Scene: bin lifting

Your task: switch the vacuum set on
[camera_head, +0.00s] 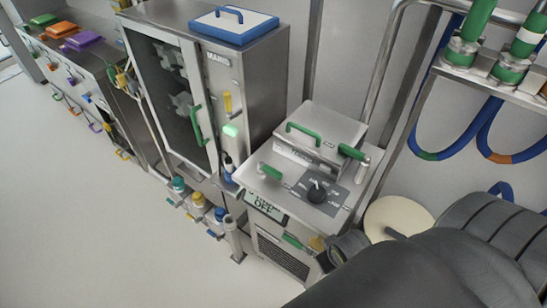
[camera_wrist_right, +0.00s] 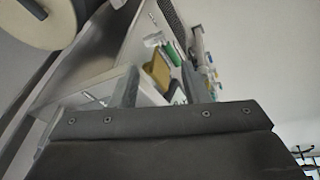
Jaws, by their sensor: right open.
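The vacuum set (camera_head: 335,205) is a steel unit at the middle right in the head view, with a green-handled lid on top. A black rotary knob (camera_head: 317,192) sits on its grey dial plate. The display (camera_head: 264,207) on its front reads "OFF". An ochre part (camera_head: 316,243) is low on its front and also shows in the wrist view (camera_wrist_right: 157,72). My right gripper (camera_wrist_right: 158,88) is open, with the ochre part showing beyond and between its fingers. In the head view my right arm fills the lower right and its fingers are not clear. My left gripper is not in view.
A steel cabinet (camera_head: 245,90) with a lit green lamp stands left of the set. Bottles with coloured caps (camera_head: 197,199) stand before it. A cream disc (camera_head: 398,218) is right of the set, close to my arm. Blue hoses hang at the right. The floor at left is clear.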

